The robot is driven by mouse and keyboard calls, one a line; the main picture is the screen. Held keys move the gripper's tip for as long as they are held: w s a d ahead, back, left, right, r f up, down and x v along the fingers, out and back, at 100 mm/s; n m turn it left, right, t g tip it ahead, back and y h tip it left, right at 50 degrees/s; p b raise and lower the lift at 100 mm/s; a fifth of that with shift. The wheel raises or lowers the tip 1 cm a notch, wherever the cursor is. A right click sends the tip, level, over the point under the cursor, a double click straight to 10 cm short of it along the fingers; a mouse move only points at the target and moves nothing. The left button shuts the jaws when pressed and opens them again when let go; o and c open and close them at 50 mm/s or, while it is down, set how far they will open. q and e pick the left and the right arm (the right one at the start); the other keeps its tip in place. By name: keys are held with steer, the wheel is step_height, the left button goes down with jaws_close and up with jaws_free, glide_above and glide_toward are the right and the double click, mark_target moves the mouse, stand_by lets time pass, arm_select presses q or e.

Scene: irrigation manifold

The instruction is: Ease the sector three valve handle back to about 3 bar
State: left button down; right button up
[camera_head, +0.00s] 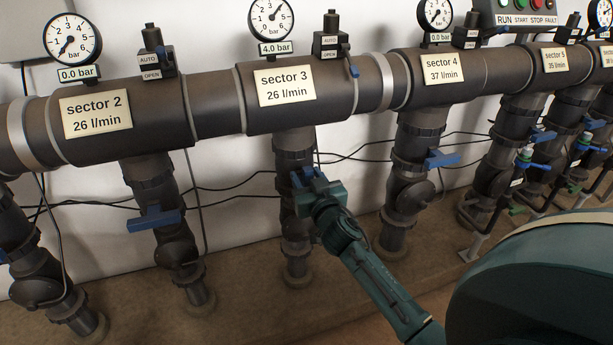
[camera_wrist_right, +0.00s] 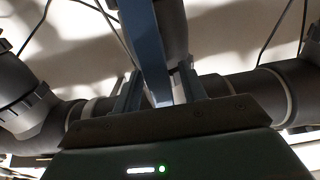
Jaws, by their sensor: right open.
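The sector 3 label (camera_head: 285,86) reads 26 l/min, and its gauge (camera_head: 271,18) shows 4.0 bar on the display (camera_head: 275,48). Below it, my right gripper (camera_head: 309,178) is at the valve on the sector 3 down pipe (camera_head: 294,150) and covers much of the valve. A bit of the blue valve handle (camera_head: 297,179) shows beside the gripper. In the right wrist view the blue handle (camera_wrist_right: 148,45) runs down between the two open fingers (camera_wrist_right: 158,92); whether either finger touches it I cannot tell. My left gripper is out of view.
The sector 2 valve handle (camera_head: 154,219) and the sector 4 valve handle (camera_head: 442,160) stand on the pipes either side. Thin black cables (camera_head: 231,187) hang along the wall. A small lever (camera_head: 353,62) sits on the manifold above. The floor in front is clear.

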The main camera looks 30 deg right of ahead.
jaws_close()
stand_by(0.3)
steer(key=n, duration=0.2)
steer(key=a+n+p, duration=0.1)
steer(key=n, duration=0.1)
steer(key=shift+w, duration=0.15)
steer(key=shift+a+f+n, duration=0.1)
steer(key=shift+a+n, duration=0.05)
steer(key=shift+n, duration=0.85)
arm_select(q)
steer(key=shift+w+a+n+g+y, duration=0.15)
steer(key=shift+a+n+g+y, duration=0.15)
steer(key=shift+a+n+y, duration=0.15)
arm_select(e)
steer(key=shift+w+a+f+n, duration=0.1)
steer(key=shift+a+n, duration=0.05)
steer(key=shift+n, duration=0.6)
steer(key=shift+a+f+n, duration=0.1)
steer(key=shift+n, duration=0.65)
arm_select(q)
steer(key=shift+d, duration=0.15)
